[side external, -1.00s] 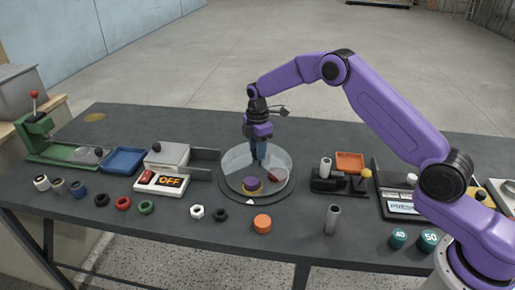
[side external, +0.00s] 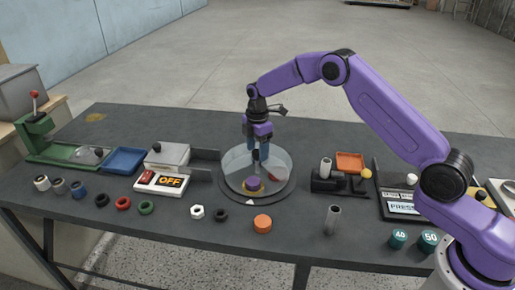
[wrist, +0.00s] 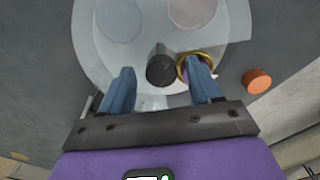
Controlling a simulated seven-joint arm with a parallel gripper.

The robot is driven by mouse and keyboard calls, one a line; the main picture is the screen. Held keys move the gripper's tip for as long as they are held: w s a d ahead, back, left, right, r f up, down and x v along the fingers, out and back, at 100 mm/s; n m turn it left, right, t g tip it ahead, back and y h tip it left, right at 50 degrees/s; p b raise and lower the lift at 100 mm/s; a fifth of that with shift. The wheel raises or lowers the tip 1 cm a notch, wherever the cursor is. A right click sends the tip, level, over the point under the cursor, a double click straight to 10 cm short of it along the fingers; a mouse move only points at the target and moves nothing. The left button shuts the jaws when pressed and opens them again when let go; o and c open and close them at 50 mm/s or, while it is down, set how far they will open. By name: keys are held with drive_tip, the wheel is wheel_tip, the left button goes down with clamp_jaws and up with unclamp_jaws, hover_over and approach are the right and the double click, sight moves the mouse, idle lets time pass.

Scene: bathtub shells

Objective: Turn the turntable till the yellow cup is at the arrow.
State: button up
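The round turntable (side external: 231,186) has a clear wall and sits mid-table. The yellow cup (side external: 246,190), with something purple in it, is at its front, just behind the white arrow (side external: 249,202). A red cup (side external: 273,175) is further right inside. A dark post (wrist: 160,68) stands at the turntable's middle. My gripper (side external: 258,148) is above the turntable; in the wrist view its blue fingers (wrist: 162,82) are apart, one each side of the post. The right finger partly hides the yellow cup (wrist: 183,60). A pale cup (wrist: 120,18) is also inside.
An orange cylinder (side external: 263,223) and small nuts (side external: 197,211) lie in front. Left are a grey box (side external: 167,157) and an OFF switch panel (side external: 150,188). Right are a black fixture (side external: 328,184) and an orange tray (side external: 350,160). A grey cylinder (side external: 333,219) stands front right.

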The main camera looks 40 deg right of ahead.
wheel_tip(320, 180, up, 17)
drive_tip(key=shift+r, duration=0.2)
idle(0.6)
idle(0.3)
drive_tip(key=s+a+r+m, duration=0.1)
drive_tip(key=s+a, duration=0.3)
drive_tip(key=s, duration=0.6)
drive_tip(key=s+a+r+m, duration=0.2)
drive_tip(key=s+a, duration=0.1)
drive_tip(key=s, duration=0.8)
drive_tip(key=s+d+f, duration=0.2)
drive_tip(key=s+d, duration=0.1)
drive_tip(key=s, duration=0.5)
drive_tip(key=s+d+f+m, duration=0.1)
drive_tip(key=s+d, duration=0.2)
drive_tip(key=s, duration=0.6)
drive_tip(key=s+d+f+m, duration=0.1)
drive_tip(key=s+d+f, duration=0.1)
drive_tip(key=s, duration=0.6)
drive_tip(key=shift+s+d+f, duration=0.2)
drive_tip(key=shift+d+f, duration=0.1)
drive_tip(key=shift+d, duration=0.55)
